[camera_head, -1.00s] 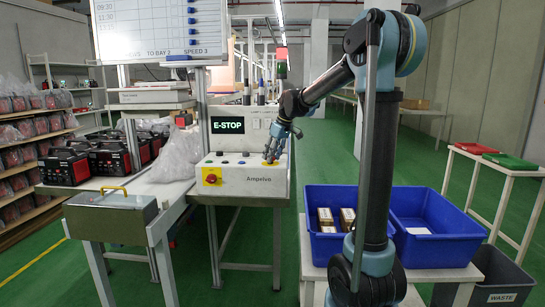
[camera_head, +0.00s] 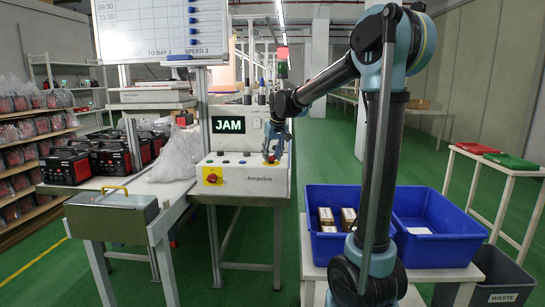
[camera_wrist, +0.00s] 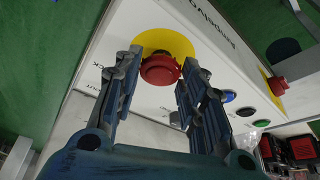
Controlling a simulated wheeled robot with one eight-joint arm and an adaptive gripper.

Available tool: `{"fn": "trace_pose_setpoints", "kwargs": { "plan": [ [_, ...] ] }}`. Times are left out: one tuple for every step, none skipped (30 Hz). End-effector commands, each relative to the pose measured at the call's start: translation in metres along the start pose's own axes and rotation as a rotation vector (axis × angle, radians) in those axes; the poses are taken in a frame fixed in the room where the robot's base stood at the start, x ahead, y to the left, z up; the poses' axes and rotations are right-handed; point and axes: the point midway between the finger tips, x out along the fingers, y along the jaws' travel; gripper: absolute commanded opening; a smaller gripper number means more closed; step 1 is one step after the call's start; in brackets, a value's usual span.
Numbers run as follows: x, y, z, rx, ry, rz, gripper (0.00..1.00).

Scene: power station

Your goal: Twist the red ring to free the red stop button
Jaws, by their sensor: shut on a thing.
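The red stop button with its red ring (camera_wrist: 159,70) stands on a yellow disc (camera_wrist: 150,38) on the white Ampelvo panel. My gripper (camera_wrist: 160,68) has a finger on either side of it and is shut on it. In the head view my gripper (camera_head: 272,153) points down at the right end of the console top, and a bit of the red button (camera_head: 270,160) shows below the fingers. The screen (camera_head: 228,125) above the console reads JAM.
A second red knob on a yellow plate (camera_head: 211,177) is on the console's left front. Several small coloured buttons (camera_wrist: 245,111) lie between. A metal box (camera_head: 112,208) stands on the left bench. Blue bins (camera_head: 437,225) stand at right, beside my arm.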

Motion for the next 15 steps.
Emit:
{"fn": "trace_pose_setpoints", "kwargs": {
  "plan": [
    [0.0002,0.0002,-0.0002,0.018,0.001,0.010,0.14],
    [0.0002,0.0001,-0.0002,0.030,0.001,0.014,0.14],
    [0.0003,0.0000,-0.0003,0.043,0.001,0.019,0.14],
    [0.0003,0.0000,-0.0003,0.053,0.001,0.023,0.14],
    [0.0003,0.0000,-0.0002,0.060,0.000,0.027,0.14],
    [0.0003,0.0000,-0.0002,0.069,0.000,0.031,0.14],
    [0.0003,0.0000,-0.0002,0.075,0.000,0.033,0.14],
    [0.0003,0.0000,-0.0002,0.079,0.000,0.035,0.14],
    [0.0003,-0.0001,-0.0002,0.084,0.000,0.037,0.14],
    [0.0003,-0.0002,-0.0002,0.087,0.000,0.038,0.14],
    [0.0004,-0.0002,-0.0002,0.090,0.000,0.039,0.14],
    [0.0004,-0.0002,-0.0002,0.092,0.000,0.040,0.14],
    [0.0004,-0.0002,-0.0002,0.093,0.000,0.040,0.14],
    [0.0004,-0.0002,-0.0002,0.094,0.000,0.040,0.14],
    [0.0004,-0.0002,-0.0002,0.094,0.000,0.040,0.14]
  ]
}}
